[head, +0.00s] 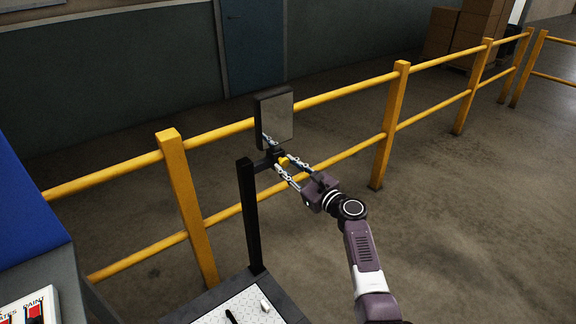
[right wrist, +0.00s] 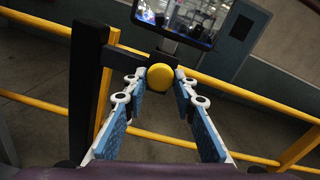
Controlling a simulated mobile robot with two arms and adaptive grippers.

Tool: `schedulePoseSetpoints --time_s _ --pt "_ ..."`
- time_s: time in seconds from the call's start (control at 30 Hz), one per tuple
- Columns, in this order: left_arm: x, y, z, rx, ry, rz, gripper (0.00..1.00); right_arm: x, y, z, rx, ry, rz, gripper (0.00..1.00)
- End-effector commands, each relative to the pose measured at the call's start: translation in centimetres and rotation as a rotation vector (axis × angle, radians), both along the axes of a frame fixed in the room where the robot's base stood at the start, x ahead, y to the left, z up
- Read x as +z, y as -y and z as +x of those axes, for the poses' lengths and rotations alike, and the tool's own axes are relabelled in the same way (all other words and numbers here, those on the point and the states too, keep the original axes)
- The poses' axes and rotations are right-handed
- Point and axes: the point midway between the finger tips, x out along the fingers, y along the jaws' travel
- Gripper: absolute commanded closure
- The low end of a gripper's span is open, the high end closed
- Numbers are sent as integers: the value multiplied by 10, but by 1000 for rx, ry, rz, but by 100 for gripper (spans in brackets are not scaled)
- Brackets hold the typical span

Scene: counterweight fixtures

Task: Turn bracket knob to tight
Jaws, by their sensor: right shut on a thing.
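The yellow bracket knob (head: 283,160) sits on a dark bracket at the top of a black post (head: 250,215), below a dark-framed reflective panel (head: 276,117). My right gripper (head: 284,164) reaches it from the lower right, its two fingers on either side of the knob and shut on it. In the right wrist view the round yellow knob (right wrist: 163,78) shows between the blue-padded fingers. No marking on the knob is readable, so its turn position cannot be told. My left gripper is not in view.
Yellow guard rails (head: 180,200) run close behind the post. A dark stand with a light textured top (head: 245,305) carries small items at the bottom. A blue panel (head: 30,200) stands at the left. Cardboard boxes (head: 480,25) are far back. Open floor lies right.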

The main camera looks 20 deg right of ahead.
Motion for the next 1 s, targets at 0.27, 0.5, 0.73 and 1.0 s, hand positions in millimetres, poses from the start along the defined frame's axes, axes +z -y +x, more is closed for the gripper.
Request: schedulePoseSetpoints --time_s 0.27,0.5,0.73,1.0 --pt "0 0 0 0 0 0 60 -2 -1 -1 1 -5 4 99" --pt "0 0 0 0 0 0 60 -2 -1 -1 1 -4 4 62" --pt "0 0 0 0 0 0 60 -1 0 0 1 -3 3 58" --pt "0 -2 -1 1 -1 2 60 -2 5 -12 -1 -3 2 58"
